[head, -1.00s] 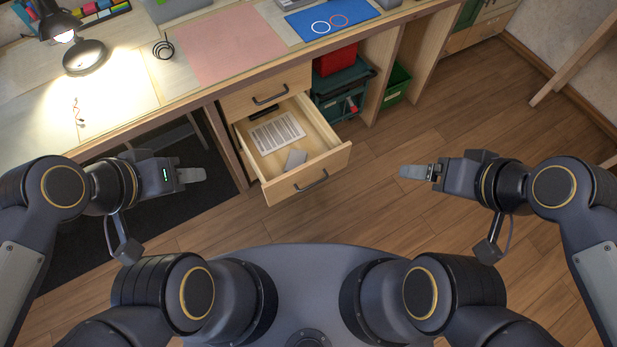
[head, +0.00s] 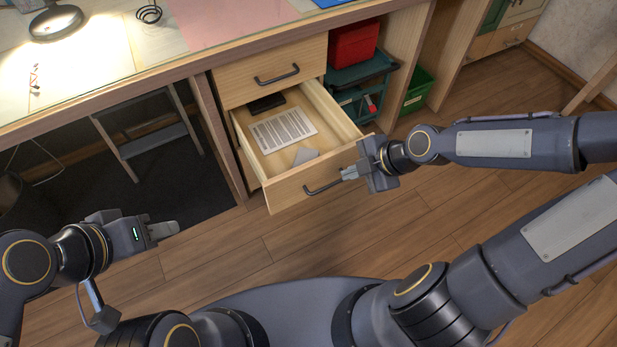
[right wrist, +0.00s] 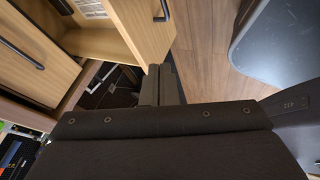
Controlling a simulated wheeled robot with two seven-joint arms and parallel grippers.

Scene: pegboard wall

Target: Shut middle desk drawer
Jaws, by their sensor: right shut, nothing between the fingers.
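The middle desk drawer (head: 283,193) is pulled out below a shut top drawer (head: 270,75). It holds a printed sheet (head: 283,130), a small grey card (head: 305,156) and a dark object (head: 267,103). My right gripper (head: 347,173) is shut and empty at the right part of the drawer's front, close to the right end of its dark handle (head: 322,188). I cannot tell whether it touches. The right wrist view also shows the fingers (right wrist: 157,84) beside the drawer front (right wrist: 145,28). My left gripper (head: 172,230) is away from the drawer at lower left; its finger gap cannot be made out.
A green bin (head: 416,90) stands on the floor. A stool (head: 150,140) is under the desk at left. The floor before the drawer is clear.

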